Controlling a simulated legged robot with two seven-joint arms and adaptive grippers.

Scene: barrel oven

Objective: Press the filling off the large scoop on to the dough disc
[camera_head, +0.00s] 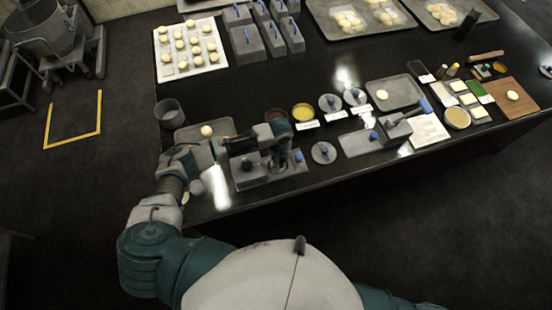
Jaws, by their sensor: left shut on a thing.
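My left arm reaches in from the left over the front edge of the dark counter. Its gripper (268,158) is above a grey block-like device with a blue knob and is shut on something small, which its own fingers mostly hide. I cannot make out the large scoop or any filling on it. A pale round dough piece (207,131) lies on a grey tray (226,124) just behind my left wrist; I cannot tell whether it is the dough disc. A brown-filled bowl (275,115) and a yellow-filled bowl (304,112) stand behind the gripper. My right gripper is out of view.
Round grey pieces with knobs (323,153) lie right of the gripper. A press-like device with a blue handle (393,127) stands farther right. A grey pot (170,113) is at the left edge. A white tray of dough balls (188,72) lies behind. The counter's middle is clear.

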